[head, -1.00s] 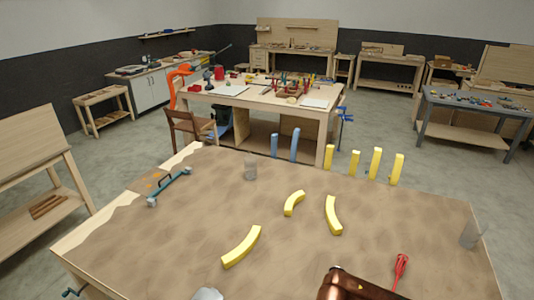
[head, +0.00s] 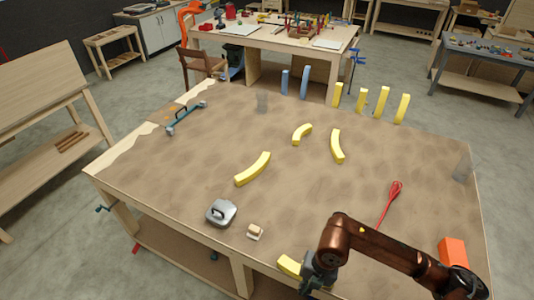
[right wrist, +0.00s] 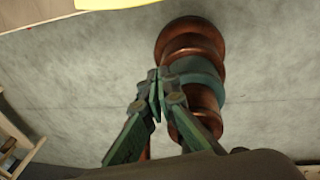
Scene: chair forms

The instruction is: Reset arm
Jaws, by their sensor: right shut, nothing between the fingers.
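My right arm comes in from the lower right in the head view, over the front of the table. Its right gripper (head: 316,276) hangs at the table's front edge, close beside a short yellow piece (head: 289,266). In the right wrist view its fingers (right wrist: 157,90) are together with nothing between them. Part of a yellow thing (right wrist: 115,3) shows at the top of that view, apart from the fingertips. My left gripper is not in view.
The table (head: 200,160) holds curved yellow pieces (head: 253,169), a grey lidded thing (head: 221,213), a small tan block (head: 255,231), a red whisk-like tool (head: 390,203), an orange block (head: 453,253) and a blue-grey clamp (head: 186,118). Upright yellow and blue pieces line the far edge. The table's middle has free room.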

